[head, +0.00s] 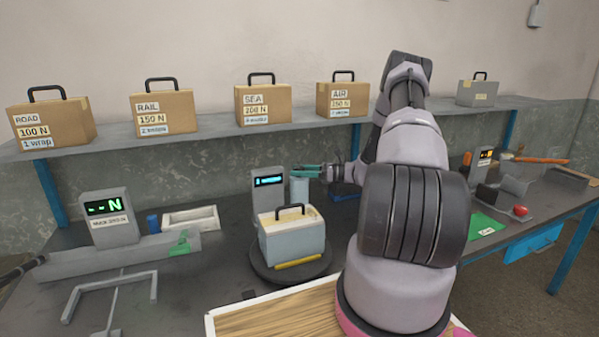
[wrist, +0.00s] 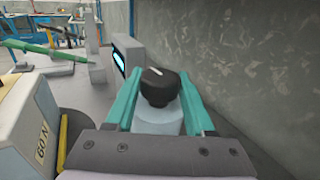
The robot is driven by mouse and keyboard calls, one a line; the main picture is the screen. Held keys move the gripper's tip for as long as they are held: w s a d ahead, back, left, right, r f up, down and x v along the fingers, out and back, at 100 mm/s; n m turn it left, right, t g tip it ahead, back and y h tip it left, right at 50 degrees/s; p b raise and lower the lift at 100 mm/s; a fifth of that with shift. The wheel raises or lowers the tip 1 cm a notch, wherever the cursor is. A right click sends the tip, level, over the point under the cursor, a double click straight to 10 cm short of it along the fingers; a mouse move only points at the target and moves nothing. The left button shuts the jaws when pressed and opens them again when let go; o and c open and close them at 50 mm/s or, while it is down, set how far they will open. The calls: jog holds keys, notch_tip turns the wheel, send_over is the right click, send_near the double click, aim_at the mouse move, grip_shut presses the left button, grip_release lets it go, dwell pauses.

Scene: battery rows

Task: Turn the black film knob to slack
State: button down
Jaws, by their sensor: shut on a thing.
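The black film knob (wrist: 159,87) sits on top of a pale upright cylinder (wrist: 157,120), with a white pointer line on its upper face pointing up and left in the wrist view. My gripper (wrist: 162,85) has its two teal fingers around the knob, one on each side, and is shut on it. In the head view my gripper (head: 306,171) reaches in from the right over the pale cylinder (head: 299,189), and its fingers hide the knob. Any marks around the knob are too small or hidden to read.
A grey post with a lit blue display (head: 268,181) stands just left of the cylinder. In front, a pale battery box with a black handle (head: 292,236) sits on a dark round turntable (head: 262,274). The wall (wrist: 245,65) is close on the wrist view's right.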

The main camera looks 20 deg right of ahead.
aim_at(300, 167)
jog(key=shift+n+g+y, duration=0.4)
jog(key=shift+n+g, duration=0.3)
jog(key=shift+g, duration=0.3)
jog(key=shift+c, duration=1.3)
grip_release()
notch_tip(300, 167, up, 10)
